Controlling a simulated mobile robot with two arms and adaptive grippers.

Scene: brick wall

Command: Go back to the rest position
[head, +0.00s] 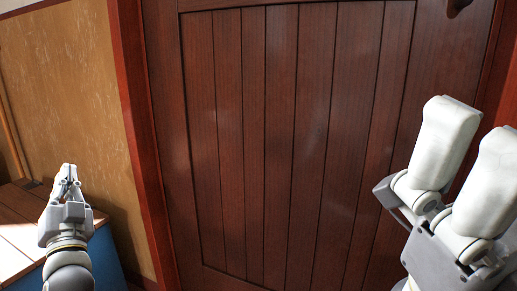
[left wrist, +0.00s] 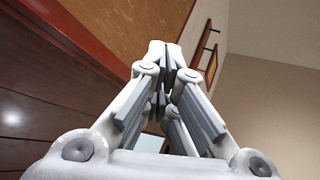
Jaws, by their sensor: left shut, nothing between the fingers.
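My left gripper (head: 68,172) is at the lower left of the head view, its fingers pointing up and pressed together. It is shut and empty, in front of the light wood-coloured wall panel and above the wooden-topped bench. In the left wrist view its fingers (left wrist: 172,70) also meet at the tips with nothing between them. My right gripper (head: 478,125) is large and close at the right edge of the head view. Its two white fingers stand apart with nothing seen between them. Part of it is cut off by the frame.
A dark red-brown plank door (head: 285,150) fills the middle, with a red frame (head: 146,150) on its left. A bench (head: 20,225) with a wooden top and blue side stands at the lower left.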

